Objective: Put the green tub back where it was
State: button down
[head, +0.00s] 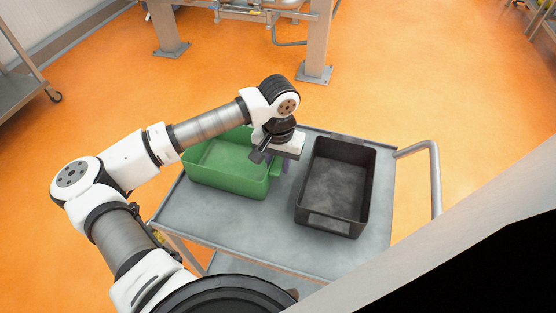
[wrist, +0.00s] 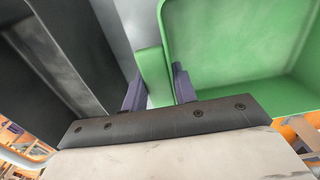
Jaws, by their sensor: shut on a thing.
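The green tub (head: 228,180) is open-topped and looks empty. In the head view it is over the left part of the grey cart top (head: 255,228); I cannot tell whether it rests on it or hangs slightly above. My gripper (head: 279,168) is at the tub's right end, pointing down. In the wrist view my gripper (wrist: 159,88) has its two purple fingers on either side of the tub's green end tab, shut on it. The tub also fills the upper right of the wrist view (wrist: 225,45). My arm hides part of the tub's far rim.
A black empty bin (head: 335,185) stands on the cart's right side, close to my gripper. The cart has a raised rim and a grey handle (head: 436,180) at right. A bare strip lies in front of the tub. Steel machine legs (head: 318,45) stand beyond on the orange floor.

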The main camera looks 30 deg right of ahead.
jog(key=shift+f, duration=0.2)
jog(key=c, duration=1.1)
grip_release()
jog(key=shift+r, duration=0.1)
notch_tip(320, 180, up, 12)
jog(key=b, duration=0.2)
jog(key=shift+b, duration=0.3)
jog(key=shift+r, duration=0.1)
